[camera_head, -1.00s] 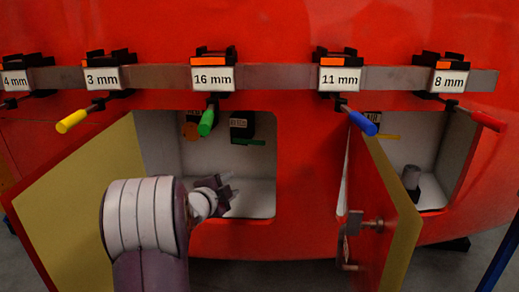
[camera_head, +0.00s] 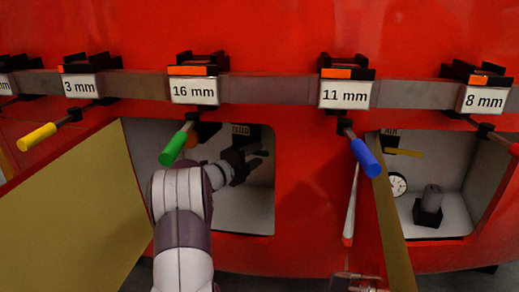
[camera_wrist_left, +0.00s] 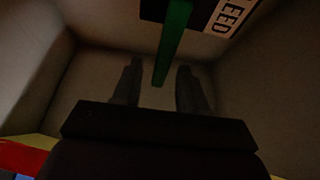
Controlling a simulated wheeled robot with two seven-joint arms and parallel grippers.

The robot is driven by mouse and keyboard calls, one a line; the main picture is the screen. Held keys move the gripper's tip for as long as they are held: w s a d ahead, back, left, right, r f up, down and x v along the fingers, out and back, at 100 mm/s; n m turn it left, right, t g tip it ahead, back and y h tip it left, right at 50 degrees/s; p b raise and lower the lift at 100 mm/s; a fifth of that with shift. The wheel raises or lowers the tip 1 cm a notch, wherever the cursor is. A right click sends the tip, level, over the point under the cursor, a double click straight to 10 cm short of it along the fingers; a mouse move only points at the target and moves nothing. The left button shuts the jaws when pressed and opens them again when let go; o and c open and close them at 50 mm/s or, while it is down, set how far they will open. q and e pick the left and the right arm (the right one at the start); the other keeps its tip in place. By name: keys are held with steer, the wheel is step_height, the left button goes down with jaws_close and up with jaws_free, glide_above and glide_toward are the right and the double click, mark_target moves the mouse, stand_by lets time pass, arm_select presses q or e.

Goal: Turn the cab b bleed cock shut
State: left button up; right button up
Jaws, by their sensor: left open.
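The bleed cock shows in the left wrist view as a green bar handle (camera_wrist_left: 174,42) beside a BLEED label (camera_wrist_left: 234,14). Its tip hangs down between the fingers of my left gripper (camera_wrist_left: 158,86), with dark gaps on both sides. In the head view my left gripper (camera_head: 249,165) is open inside the left compartment (camera_head: 247,212), just below the label, and largely hides the handle. No cab lettering is readable.
An open yellow-faced door (camera_head: 75,205) stands left of my arm. A green-handled tool (camera_head: 175,147) hangs close above my wrist, and a blue-handled one (camera_head: 366,158) farther right. The right compartment holds a gauge (camera_head: 398,184) and a yellow handle (camera_head: 404,152).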

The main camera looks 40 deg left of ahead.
arm_select(q)
steer(key=shift+w+d, duration=0.1)
steer(key=shift+w, duration=1.05)
jaws_close()
